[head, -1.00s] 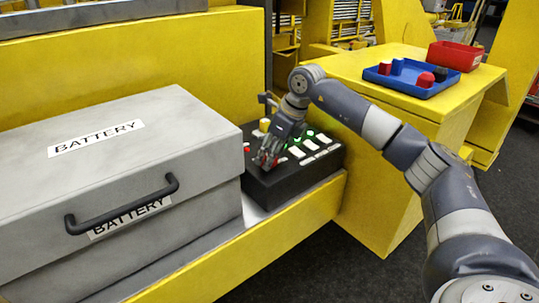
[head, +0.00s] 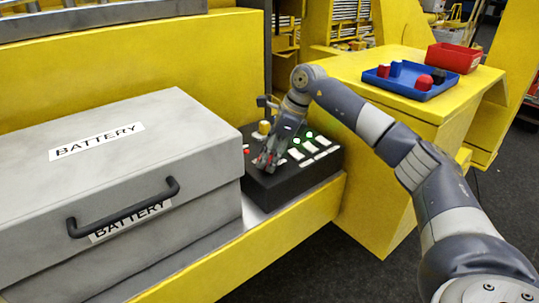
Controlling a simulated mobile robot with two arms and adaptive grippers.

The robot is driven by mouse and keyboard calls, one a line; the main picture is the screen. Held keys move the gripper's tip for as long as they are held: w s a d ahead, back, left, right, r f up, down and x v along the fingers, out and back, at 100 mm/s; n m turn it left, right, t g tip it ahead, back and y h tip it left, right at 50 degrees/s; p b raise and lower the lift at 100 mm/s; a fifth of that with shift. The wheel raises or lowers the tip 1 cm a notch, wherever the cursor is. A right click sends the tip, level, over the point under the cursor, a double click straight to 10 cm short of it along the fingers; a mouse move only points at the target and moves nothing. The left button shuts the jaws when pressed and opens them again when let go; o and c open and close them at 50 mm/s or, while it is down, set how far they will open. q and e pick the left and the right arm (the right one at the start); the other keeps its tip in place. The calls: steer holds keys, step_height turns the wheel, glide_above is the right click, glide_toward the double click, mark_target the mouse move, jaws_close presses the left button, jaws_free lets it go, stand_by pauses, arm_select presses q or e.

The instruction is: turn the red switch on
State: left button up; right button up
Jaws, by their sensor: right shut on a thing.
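A black control box (head: 300,176) sits on the yellow ledge, right of the grey battery case. My right gripper (head: 264,165) reaches down onto the left part of its top. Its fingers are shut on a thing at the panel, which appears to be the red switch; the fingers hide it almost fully. A small red spot (head: 247,152) shows on the panel just left of the fingers; I cannot tell what it is. Green lights (head: 309,135) and white switches or labels (head: 307,154) show right of the gripper. My left gripper is not in view.
The grey battery case (head: 95,165) with a black handle (head: 125,212) stands close on the left. A yellow knob (head: 264,127) rises behind the gripper. A blue tray (head: 400,88) with small parts and a red bin (head: 455,57) rest on the yellow surface at right.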

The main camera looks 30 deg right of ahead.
steer(key=o, duration=1)
steer(key=shift+o, duration=0.2)
steer(key=v, duration=1.2)
